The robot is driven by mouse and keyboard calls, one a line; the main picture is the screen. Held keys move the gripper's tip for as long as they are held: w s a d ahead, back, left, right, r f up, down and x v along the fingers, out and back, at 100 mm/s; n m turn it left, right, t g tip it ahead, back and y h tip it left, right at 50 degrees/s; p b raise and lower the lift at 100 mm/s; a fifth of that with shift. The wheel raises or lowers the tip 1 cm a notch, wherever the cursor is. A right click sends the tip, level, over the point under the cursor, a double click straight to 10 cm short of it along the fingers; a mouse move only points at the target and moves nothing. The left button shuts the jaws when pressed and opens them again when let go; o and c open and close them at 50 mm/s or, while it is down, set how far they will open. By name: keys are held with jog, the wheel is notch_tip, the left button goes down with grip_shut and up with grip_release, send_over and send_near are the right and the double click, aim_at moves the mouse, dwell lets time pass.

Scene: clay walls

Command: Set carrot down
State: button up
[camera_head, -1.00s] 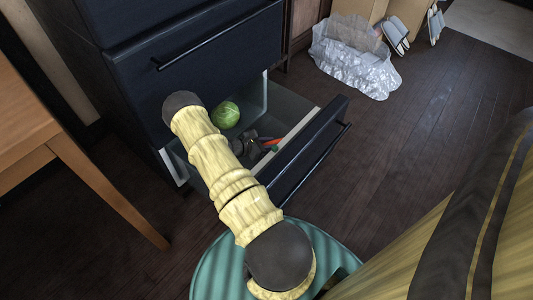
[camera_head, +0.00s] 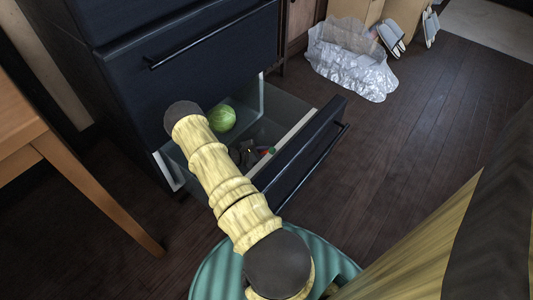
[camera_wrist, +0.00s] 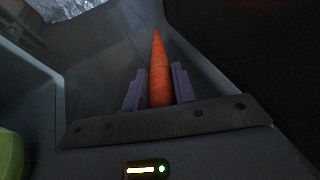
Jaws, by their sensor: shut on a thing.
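The carrot (camera_wrist: 158,72) is orange and lies between the two fingers of my gripper (camera_wrist: 159,88) in the wrist view, its tip pointing away from the gripper. My gripper is shut on it. In the head view my gripper (camera_head: 249,156) is low inside the open drawer (camera_head: 300,150), partly hidden by my arm. Whether the carrot touches the drawer floor cannot be told.
A green cabbage-like ball (camera_head: 221,118) sits at the back of the drawer, left of my gripper; its edge also shows in the wrist view (camera_wrist: 12,155). The dark cabinet (camera_head: 190,60) rises behind. A wooden table (camera_head: 50,150) stands left. Crumpled clear plastic (camera_head: 350,60) lies on the floor.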

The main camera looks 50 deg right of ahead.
jog(key=shift+f, duration=0.6)
jog(key=o, duration=1)
jog(key=shift+r, duration=0.15)
jog(key=shift+r, duration=0.3)
jog(key=p+v, duration=0.1)
jog(key=v, duration=0.1)
jog(key=p+v, duration=0.3)
jog(key=v, duration=0.2)
jog(key=shift+d+r, duration=0.1)
jog(key=shift+r, duration=0.2)
jog(key=shift+a, duration=0.35)
